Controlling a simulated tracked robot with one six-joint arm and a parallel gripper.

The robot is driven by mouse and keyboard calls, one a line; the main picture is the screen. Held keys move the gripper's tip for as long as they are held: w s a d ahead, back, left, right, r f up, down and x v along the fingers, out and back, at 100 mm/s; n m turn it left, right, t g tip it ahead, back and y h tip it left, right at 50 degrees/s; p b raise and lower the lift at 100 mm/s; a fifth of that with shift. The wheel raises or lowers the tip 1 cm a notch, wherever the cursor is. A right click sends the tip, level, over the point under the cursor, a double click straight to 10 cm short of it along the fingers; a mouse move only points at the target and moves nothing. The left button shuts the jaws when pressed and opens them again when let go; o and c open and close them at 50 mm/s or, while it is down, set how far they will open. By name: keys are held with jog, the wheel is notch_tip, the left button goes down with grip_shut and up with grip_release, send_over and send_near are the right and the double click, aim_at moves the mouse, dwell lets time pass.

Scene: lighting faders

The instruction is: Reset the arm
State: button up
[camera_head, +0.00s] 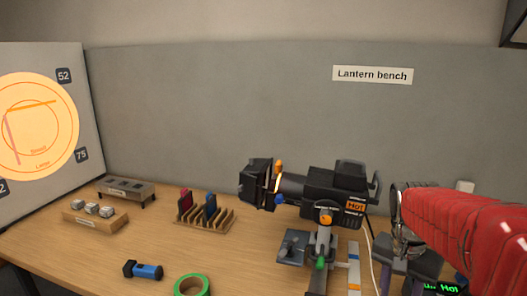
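My red arm (465,235) reaches in from the right edge of the head view, in front of the bench's right end. Its far end, with a thin grey metallic part where my gripper (398,200) seems to be, is close to the right side of the black lantern (335,190). I cannot make out two fingers, a gap between them or anything held. Whether the arm touches the lantern or its cable is unclear.
The wooden bench (130,245) carries a slotted rack (205,222) with red and blue plates, two small blocks of parts at left, a blue-black torch (143,270) and green tape (192,286). A dark stand (412,262) is below my arm.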

jog(key=s+a+r+n+t, duration=0.1)
jog(key=s+a+n+t, duration=0.1)
jog(key=s+a+n, duration=0.2)
jog(key=s+a+r+n+t+y, duration=0.1)
jog(key=s+a+r+n+t, duration=0.1)
jog(key=s+a+n, duration=0.3)
jog(key=shift+s+a+t, duration=0.7)
jog(key=shift+s+a, duration=1)
jog(key=shift+a, duration=0.95)
